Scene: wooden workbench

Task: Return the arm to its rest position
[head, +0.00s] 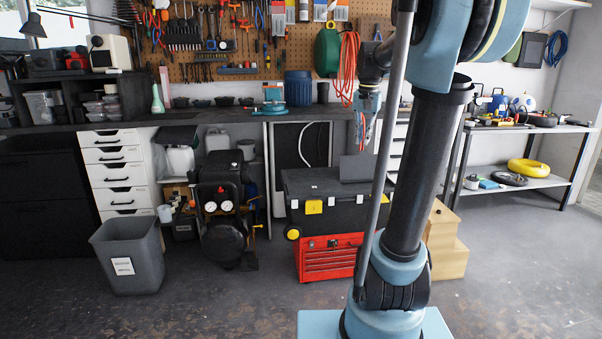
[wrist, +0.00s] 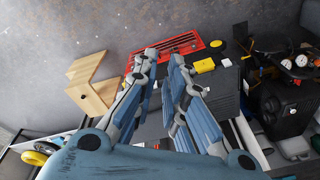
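My arm rises from its blue base at the right of the head view and bends over at the top. The gripper appears above the black toolbox (head: 325,183), which also lies below the fingers in the wrist view (wrist: 222,90).
The front floor at left is clear.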

